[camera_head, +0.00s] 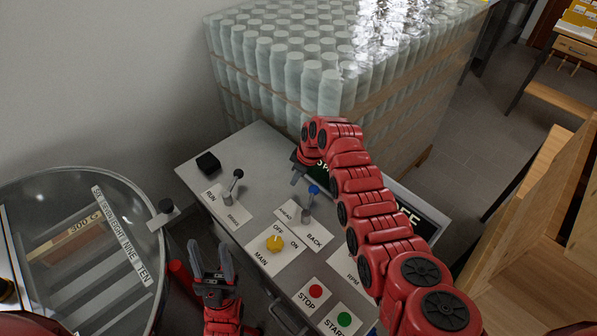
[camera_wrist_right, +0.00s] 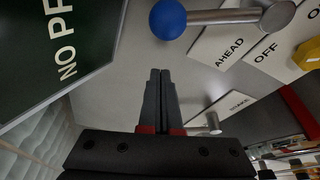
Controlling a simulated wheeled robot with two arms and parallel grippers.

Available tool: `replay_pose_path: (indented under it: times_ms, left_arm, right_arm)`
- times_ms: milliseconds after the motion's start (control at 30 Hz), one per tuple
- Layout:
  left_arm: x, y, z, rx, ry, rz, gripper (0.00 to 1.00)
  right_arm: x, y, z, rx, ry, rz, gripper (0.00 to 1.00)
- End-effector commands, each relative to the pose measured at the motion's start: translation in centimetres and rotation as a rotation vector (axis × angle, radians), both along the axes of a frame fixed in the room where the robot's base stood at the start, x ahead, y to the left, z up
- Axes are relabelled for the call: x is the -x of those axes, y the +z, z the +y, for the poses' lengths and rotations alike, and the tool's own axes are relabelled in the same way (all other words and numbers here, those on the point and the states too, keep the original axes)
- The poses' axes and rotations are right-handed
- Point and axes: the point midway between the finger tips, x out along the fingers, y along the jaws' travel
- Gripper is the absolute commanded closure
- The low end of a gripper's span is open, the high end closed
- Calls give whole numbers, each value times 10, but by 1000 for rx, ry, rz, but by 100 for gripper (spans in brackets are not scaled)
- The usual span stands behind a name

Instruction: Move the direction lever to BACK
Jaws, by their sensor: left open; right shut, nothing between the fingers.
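The direction lever has a blue ball knob (camera_head: 313,190) on a metal rod, above a white plate (camera_head: 312,237) marked AHEAD at the left and BACK at the right. In the head view it stands roughly upright; I cannot tell which setting it is in. In the right wrist view, the blue knob (camera_wrist_right: 168,19) and rod (camera_wrist_right: 225,16) lie beyond my right gripper (camera_wrist_right: 160,75), apart from its tips. That gripper is shut and empty, and in the head view (camera_head: 297,175) it is just left of and behind the knob. My left gripper (camera_head: 210,268) is open and empty at the panel's front-left edge.
The grey panel also bears a black-knobbed lever (camera_head: 237,175), a yellow MAIN knob (camera_head: 274,243), a red STOP button (camera_head: 316,291) and a green START button (camera_head: 344,319). A dark sign (camera_wrist_right: 55,45) is near my right gripper. Wrapped bottles (camera_head: 320,90) stand behind; a round tank (camera_head: 80,240) is left.

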Motion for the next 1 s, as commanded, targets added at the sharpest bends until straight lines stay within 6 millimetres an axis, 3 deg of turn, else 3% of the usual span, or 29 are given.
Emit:
replay_pose_path:
  times_ms: [167,700,1000]
  left_arm:
    - [0,3,0,0,0,0,50]
    - [0,31,0,0,0,0,50]
    - [0,32,0,0,0,0,50]
  right_arm:
    - [1,-10,2,1,-1,5,100]
    - [16,-2,-28,-1,-3,2,100]
    - [17,-2,-33,0,-1,0,100]
